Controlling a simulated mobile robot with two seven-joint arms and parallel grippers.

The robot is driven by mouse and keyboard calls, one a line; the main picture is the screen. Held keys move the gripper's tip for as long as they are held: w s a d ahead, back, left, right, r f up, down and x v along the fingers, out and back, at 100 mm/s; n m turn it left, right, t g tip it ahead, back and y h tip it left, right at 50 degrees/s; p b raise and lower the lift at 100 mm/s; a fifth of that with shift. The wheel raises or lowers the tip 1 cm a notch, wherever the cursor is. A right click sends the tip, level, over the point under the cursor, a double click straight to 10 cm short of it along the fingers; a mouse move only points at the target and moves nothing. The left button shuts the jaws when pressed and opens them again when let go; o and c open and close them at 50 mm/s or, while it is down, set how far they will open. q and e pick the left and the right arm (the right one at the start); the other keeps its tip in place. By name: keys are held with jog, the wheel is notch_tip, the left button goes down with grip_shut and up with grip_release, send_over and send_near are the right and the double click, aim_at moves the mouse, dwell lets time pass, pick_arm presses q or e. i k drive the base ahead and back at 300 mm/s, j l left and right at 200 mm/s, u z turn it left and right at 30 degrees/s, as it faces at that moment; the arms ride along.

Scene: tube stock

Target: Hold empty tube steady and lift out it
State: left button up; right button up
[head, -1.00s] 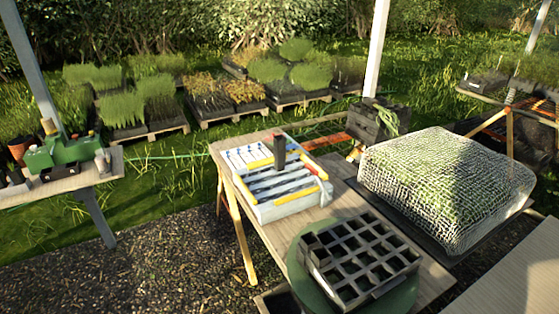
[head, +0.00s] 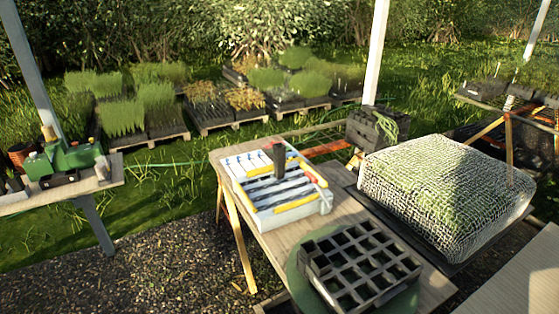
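A dark upright piece (head: 279,158) that looks like a tube stands over the white box (head: 290,215) on the wooden table; I cannot tell whether it is empty. The box holds long dark and pale strips, with yellow and red pieces along its edges and blue marks at its back left. A black tray of square cells (head: 345,262) sits in front on a round green base (head: 298,284). Most of its cells look open and dark; whether any holds a tube is too small to tell. Neither of my grippers shows in the head view.
A mesh-covered block of plants (head: 440,185) stands right of the wooden table (head: 262,238). A green device (head: 65,158) sits on a side bench at left. Dark crates (head: 375,128) stand behind. Bare tabletop lies between box and cell tray.

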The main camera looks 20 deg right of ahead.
aim_at(279, 156)
jog(key=i+j, duration=0.1)
jog(key=i, duration=0.9)
jog(key=i+j, duration=0.15)
jog(key=i, duration=0.9)
jog(key=i+z, duration=0.2)
jog(key=i, duration=0.15)
jog(key=i+j+z, duration=0.15)
jog(key=i, duration=0.2)
jog(key=i+j+z, duration=0.2)
jog(key=i+j, duration=0.05)
jog(key=i, duration=0.15)
